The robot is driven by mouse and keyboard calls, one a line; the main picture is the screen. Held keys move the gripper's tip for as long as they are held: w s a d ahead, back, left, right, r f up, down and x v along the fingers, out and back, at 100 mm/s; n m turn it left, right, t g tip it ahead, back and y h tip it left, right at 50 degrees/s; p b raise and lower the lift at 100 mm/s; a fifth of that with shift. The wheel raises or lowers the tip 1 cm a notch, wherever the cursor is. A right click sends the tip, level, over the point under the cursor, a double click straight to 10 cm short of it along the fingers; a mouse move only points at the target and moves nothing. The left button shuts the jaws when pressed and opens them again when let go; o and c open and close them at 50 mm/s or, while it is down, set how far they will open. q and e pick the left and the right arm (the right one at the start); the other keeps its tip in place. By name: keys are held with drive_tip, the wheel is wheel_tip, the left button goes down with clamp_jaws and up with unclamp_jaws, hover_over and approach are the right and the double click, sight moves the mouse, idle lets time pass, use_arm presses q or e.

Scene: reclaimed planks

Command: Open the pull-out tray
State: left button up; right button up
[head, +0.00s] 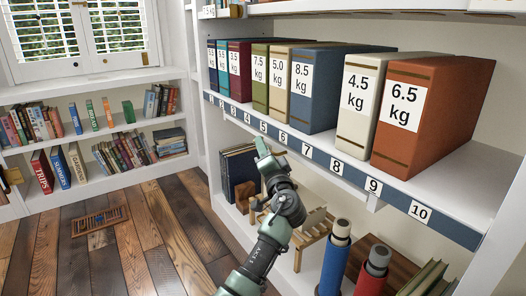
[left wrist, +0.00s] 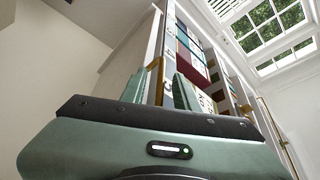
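My left gripper (head: 264,150) is in front of the numbered blue edge strip of the shelf, below the weight-labelled books. In the left wrist view its two green fingers (left wrist: 160,90) stand apart, with no object clearly held between them. A brass, handle-like piece (left wrist: 155,68) shows by the fingers in that view; I cannot tell whether it touches them. I cannot make out for certain which part is the pull-out tray. A small brass piece (head: 236,11) shows at the upper shelf in the head view. My right gripper is out of view.
Large books, including an orange one (head: 432,110), stand on the shelf behind the strip (head: 336,165). Below are a wooden stand (head: 308,235), a blue bottle (head: 335,260) and a red bottle (head: 373,272). The plank floor (head: 150,240) at left is mostly clear, with a floor vent (head: 100,221).

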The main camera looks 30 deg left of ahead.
use_arm(q)
drive_tip(key=shift+w+a+r, duration=0.1)
drive_tip(key=shift+w+a, duration=0.1)
drive_tip(key=shift+a, duration=0.05)
clamp_jaws()
idle(1.4)
